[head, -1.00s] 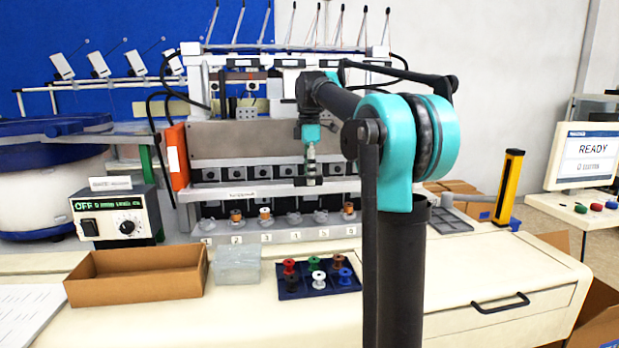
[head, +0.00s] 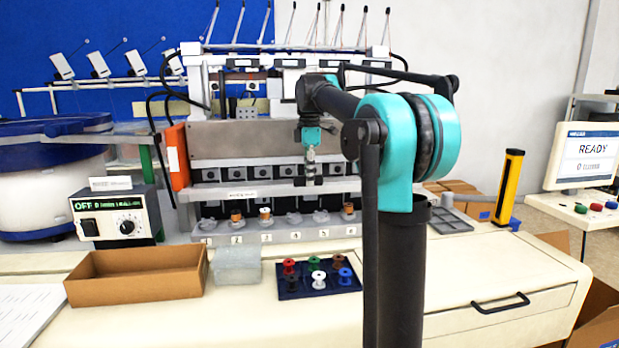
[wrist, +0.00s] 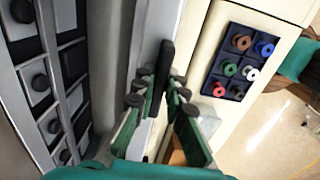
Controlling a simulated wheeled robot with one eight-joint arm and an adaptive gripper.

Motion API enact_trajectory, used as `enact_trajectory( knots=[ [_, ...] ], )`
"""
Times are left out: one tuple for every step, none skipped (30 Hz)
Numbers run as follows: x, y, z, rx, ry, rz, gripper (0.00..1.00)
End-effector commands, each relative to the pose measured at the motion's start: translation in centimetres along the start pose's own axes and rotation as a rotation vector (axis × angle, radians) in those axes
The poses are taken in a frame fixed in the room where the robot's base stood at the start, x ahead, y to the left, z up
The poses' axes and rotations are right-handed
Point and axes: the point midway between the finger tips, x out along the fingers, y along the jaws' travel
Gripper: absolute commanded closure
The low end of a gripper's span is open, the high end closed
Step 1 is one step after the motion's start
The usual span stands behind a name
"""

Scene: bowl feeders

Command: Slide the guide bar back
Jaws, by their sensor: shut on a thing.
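The guide bar (head: 215,192) is a long light-grey rail with a small label, running across the front of the grey machine above the numbered stations. A black handle (wrist: 164,66) on it stands between my fingers in the wrist view. My gripper (head: 308,182) is at the bar's middle, pointing down. It also shows in the wrist view (wrist: 160,92), with green-sided, dark-tipped fingers on both sides of the handle, shut on it. The fingers hide the handle's lower part.
A row of numbered stations (head: 280,236) holds several bobbins below the bar. A dark tray (head: 290,294) of coloured spools, a clear box (head: 237,278) and a cardboard box (head: 135,290) stand in front. A yellow post (head: 508,188) stands at right.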

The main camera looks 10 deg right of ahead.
Motion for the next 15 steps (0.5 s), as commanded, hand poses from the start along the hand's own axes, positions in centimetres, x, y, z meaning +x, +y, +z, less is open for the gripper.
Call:
enact_trajectory(
  knots=[
    [0.0, 0.0, 0.0, 0.000, 0.000, 0.000, 1.00],
    [0.0, 0.1, 0.0, 0.000, 0.000, 0.000, 1.00],
    [0.0, 0.2, 0.0, 0.000, 0.000, 0.000, 1.00],
    [0.0, 0.5, 0.0, 0.000, 0.000, 0.000, 1.00],
    [0.0, 0.7, 0.0, 0.000, 0.000, 0.000, 1.00],
    [-0.1, 1.2, 0.0, 0.000, 0.000, 0.001, 1.00],
    [-0.1, 1.7, 0.0, 0.000, 0.000, 0.001, 1.00],
    [-0.1, 2.2, 0.0, 0.000, 0.000, 0.001, 1.00],
    [-0.1, 2.9, 0.0, 0.000, 0.000, 0.001, 1.00],
    [-0.1, 3.4, 0.0, 0.000, 0.000, 0.001, 1.00],
    [-0.1, 4.0, 0.0, 0.000, 0.000, 0.001, 1.00],
    [-0.1, 4.7, 0.0, 0.000, 0.000, 0.001, 1.00],
    [-0.1, 5.2, 0.0, 0.000, 0.000, 0.001, 1.00],
    [-0.1, 5.7, 0.0, 0.000, 0.000, 0.001, 1.00],
    [-0.1, 6.3, 0.0, 0.000, 0.000, 0.001, 1.00]
  ],
)
